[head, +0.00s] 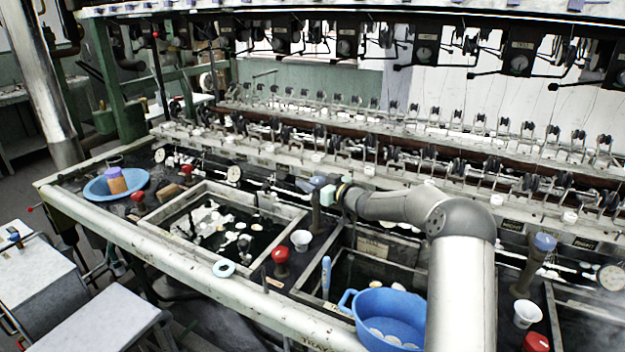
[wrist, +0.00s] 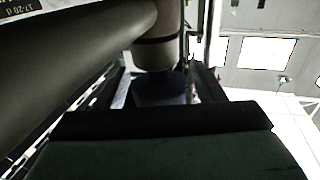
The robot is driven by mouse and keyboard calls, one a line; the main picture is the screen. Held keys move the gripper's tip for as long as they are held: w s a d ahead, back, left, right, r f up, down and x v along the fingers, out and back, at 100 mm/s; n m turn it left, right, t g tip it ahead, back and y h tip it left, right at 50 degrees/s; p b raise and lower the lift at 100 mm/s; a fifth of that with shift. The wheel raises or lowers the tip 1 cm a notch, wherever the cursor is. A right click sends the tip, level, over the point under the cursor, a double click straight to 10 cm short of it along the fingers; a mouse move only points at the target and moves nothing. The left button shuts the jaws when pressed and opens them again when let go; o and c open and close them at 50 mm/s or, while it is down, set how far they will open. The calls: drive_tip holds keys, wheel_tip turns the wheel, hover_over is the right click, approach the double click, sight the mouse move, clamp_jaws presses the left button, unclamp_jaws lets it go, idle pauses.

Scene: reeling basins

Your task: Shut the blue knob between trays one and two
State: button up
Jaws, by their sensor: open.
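A blue knob (head: 317,181) tops a brown post (head: 317,212) between the left tray (head: 171,211) and the middle tray (head: 372,244). My gripper (head: 323,188) is at this knob, reaching in from the right, with its pale green finger partly covering it. In the wrist view, a dark blue shape (wrist: 160,91), apparently the knob, shows between the gripper's dark side parts, in front of a grey-brown cylinder. My gripper is open; whether a finger touches the knob is unclear. A second blue knob (head: 544,242) stands farther right, apart from my gripper.
Red knobs (head: 281,254) stand along the front. Reeling racks (head: 420,165) run close behind.

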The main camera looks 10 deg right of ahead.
drive_tip(key=shift+w, duration=0.1)
drive_tip(key=c, duration=1)
drive_tip(key=shift+o, duration=0.2)
drive_tip(key=shift+f+m+t+h+b, duration=0.3)
drive_tip(key=shift+h+b, duration=0.1)
drive_tip(key=shift+b, duration=0.55)
drive_tip(key=m+h+b, duration=0.1)
drive_tip(key=b, duration=0.1)
drive_tip(key=shift+f+t+b, duration=0.1)
drive_tip(key=shift+t+b, duration=0.3)
drive_tip(key=m+h+b, duration=0.1)
drive_tip(key=b, duration=0.2)
drive_tip(key=m+t+h+b, duration=0.1)
drive_tip(key=h+b, duration=0.1)
drive_tip(key=b, duration=0.2)
drive_tip(key=shift+w+d+f+t, duration=0.1)
drive_tip(key=shift+d+f+t, duration=0.05)
drive_tip(key=shift+t, duration=0.15)
drive_tip(key=m+h+b, duration=0.2)
drive_tip(key=h+b, duration=0.1)
drive_tip(key=b, duration=0.4)
drive_tip(key=shift+d+t, duration=0.1)
drive_tip(key=shift+t, duration=0.3)
drive_tip(key=shift+d+r+m+h+b, duration=0.15)
drive_tip(key=shift+r+m+h+b, duration=0.2)
drive_tip(key=shift+h+b, duration=0.2)
drive_tip(key=shift+r, duration=0.1)
